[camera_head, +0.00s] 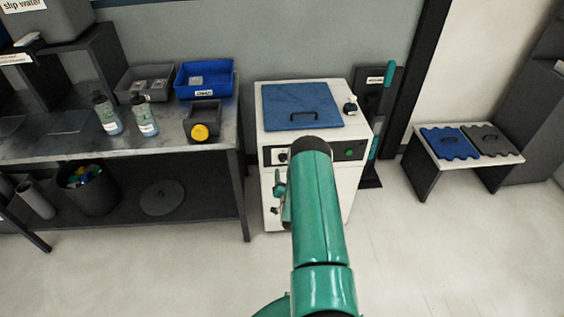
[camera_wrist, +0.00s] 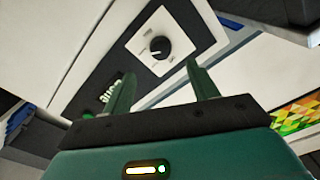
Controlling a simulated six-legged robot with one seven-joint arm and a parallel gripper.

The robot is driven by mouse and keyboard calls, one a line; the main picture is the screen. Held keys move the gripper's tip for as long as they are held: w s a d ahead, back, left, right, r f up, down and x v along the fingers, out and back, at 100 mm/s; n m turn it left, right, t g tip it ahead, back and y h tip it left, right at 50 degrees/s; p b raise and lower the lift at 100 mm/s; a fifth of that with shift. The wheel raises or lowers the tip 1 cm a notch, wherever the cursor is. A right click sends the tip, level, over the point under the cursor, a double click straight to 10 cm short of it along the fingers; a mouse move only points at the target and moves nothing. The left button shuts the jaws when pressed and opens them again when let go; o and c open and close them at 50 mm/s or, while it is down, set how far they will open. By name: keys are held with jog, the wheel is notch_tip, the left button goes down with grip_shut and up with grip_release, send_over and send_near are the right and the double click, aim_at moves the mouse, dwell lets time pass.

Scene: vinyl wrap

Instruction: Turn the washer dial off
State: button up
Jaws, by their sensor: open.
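The washer (camera_head: 334,199) is a white cabinet with a blue lid (camera_head: 301,105) and a dark control panel, standing right of the metal table. In the wrist view the dial (camera_wrist: 159,47) is a round black knob on a white plate with markings too small to read. In the head view, the white dial plate (camera_head: 282,156) shows at the panel's left, partly beside my arm. My gripper (camera_wrist: 160,82) is open, its two green fingers apart and empty. The dial appears beyond the fingertips, between them in the picture, with no visible contact.
A green button (camera_head: 349,152) is on the panel's right. The metal table (camera_head: 60,148) at left bears bottles, a grey bin and a blue bin (camera_head: 205,78). A low bench (camera_head: 425,178) stands at right. The floor in front is clear.

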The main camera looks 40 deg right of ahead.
aim_at(283, 160)
jog(key=x, duration=0.9)
jog(key=shift+a, duration=0.15)
jog(key=c, duration=1)
